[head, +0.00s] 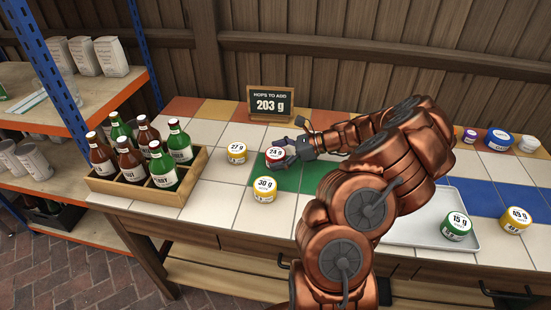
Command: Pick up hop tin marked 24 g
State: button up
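The hop tin marked 24 g (275,154) has a white lid and a red side. It is upright on the tiled counter, by the green tiles. My gripper (284,151) reaches in from the right, with its fingers right at this tin. I cannot tell whether the fingers press on it, and they hide part of its right side. The yellow tin marked 30 g (264,189) stands in front.
A sign reading 203 g (271,103) stands behind the tins. A wooden crate of bottles (132,194) is at the left. A white tray (405,232) with a green 15 g tin (456,226) is at the right, beside a yellow tin (516,220). Several small tins stand at the back right.

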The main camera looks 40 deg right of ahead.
jog(key=c, duration=1.2)
jog(key=shift+r, duration=0.1)
